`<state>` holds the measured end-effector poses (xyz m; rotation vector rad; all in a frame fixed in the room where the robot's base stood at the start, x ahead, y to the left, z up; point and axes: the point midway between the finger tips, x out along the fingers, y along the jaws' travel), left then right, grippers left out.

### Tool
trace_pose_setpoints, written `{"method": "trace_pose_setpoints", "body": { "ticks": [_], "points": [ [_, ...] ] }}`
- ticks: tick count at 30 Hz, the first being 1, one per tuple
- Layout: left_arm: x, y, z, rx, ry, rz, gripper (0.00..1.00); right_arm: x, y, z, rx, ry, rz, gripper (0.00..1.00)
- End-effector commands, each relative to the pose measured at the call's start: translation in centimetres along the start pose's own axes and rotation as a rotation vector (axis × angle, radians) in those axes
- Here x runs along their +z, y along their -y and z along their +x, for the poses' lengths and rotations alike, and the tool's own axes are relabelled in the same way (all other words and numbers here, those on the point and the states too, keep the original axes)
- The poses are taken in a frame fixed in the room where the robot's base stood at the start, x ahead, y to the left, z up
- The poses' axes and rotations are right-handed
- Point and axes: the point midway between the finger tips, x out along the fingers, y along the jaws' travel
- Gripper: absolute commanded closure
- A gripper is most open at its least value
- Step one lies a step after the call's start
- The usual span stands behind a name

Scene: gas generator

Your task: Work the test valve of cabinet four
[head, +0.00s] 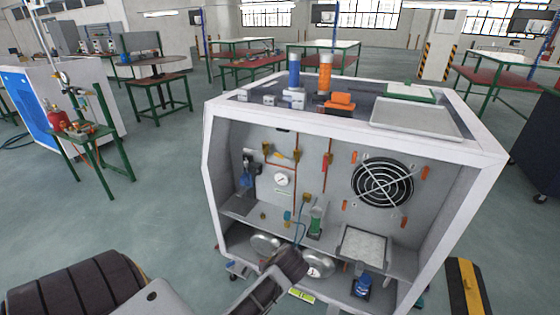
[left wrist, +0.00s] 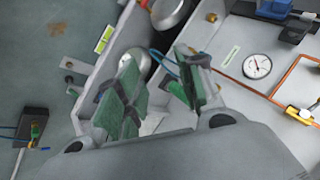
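An open-fronted white cabinet (head: 215,165) stands before me; I cannot read a number four on it. Its back wall carries a round gauge (head: 282,180), copper pipes and several brass valves (head: 296,157). I cannot tell which is the test valve. My left arm reaches to the cabinet's lower front, and its end covers part of the lower bay. In the left wrist view my left gripper (left wrist: 158,82) has its green-padded fingers spread, with nothing visible gripped between them. The gauge (left wrist: 257,66) and a brass fitting (left wrist: 302,115) lie right of the fingers, apart from them. My right gripper is not in view.
Silver round vessels (head: 265,244) sit under the cabinet's shelf, close to my left arm. A green cylinder (head: 316,220) stands on the shelf near a thin blue tube. A fan grille (head: 383,183) is at the right. Open floor lies left of the cabinet.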

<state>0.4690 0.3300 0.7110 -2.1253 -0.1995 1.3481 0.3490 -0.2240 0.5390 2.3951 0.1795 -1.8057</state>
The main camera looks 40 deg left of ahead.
Motion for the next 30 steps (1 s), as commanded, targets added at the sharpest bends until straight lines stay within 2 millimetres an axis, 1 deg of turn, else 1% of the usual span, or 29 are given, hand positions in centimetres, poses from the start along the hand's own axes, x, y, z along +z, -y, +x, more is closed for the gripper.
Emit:
{"method": "trace_pose_setpoints", "body": {
  "ticks": [1, 6, 15, 23, 30],
  "points": [
    [-0.9, 1.3, 0.4, -0.045, -0.005, 0.019, 0.63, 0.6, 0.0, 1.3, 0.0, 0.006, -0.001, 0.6],
    [-3.4, 5.4, 1.5, -0.195, -0.007, 0.096, 0.63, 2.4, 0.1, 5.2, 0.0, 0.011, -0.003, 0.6],
    [-7.6, 11.7, 2.6, -0.427, 0.011, 0.235, 0.63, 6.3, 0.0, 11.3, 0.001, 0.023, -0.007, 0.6],
    [-11.4, 16.6, 2.8, -0.61, 0.044, 0.363, 0.63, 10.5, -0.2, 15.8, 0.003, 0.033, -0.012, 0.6],
    [-15.0, 20.8, 2.2, -0.77, 0.088, 0.488, 0.63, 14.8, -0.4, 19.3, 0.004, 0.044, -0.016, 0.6]
  ]
}}
